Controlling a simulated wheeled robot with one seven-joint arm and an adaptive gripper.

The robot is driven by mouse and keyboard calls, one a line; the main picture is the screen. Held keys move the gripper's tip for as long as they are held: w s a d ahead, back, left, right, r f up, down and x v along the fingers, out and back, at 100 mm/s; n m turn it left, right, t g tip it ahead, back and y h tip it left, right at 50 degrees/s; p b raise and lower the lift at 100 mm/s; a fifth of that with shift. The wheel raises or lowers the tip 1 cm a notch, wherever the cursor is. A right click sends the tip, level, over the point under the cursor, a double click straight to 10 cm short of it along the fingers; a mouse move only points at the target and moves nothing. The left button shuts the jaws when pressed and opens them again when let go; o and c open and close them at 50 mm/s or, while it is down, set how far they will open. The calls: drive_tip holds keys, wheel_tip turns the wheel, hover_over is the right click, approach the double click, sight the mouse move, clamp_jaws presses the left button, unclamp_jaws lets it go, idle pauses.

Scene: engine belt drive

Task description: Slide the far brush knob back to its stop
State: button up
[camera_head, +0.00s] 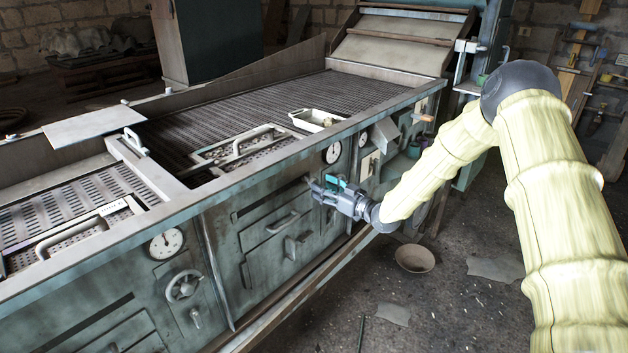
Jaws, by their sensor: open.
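My gripper (318,187) is open at the front panel of the long grey-green machine (215,235), its fingers pointing left toward the panel. It is by the right end of a dark horizontal slot (265,204) in the far panel section. The far brush knob cannot be clearly made out; my fingers cover part of the panel there. I cannot tell whether the fingers touch anything. Below the slot are a drawer-like handle (284,222) and a small lever-like grip (296,246).
A near gauge (166,244) and handwheel (183,286) sit on the front panel; a far gauge (333,152) is just above my gripper. A rail (300,287) runs along the machine's lower front. A bowl (415,258) and flat scraps (393,314) lie on the floor.

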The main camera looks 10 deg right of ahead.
sight(310, 181)
drive_tip(key=shift+p+x, duration=0.55)
drive_tip(key=shift+x, duration=1.9)
clamp_jaws()
drive_tip(key=shift+s+a, duration=0.1)
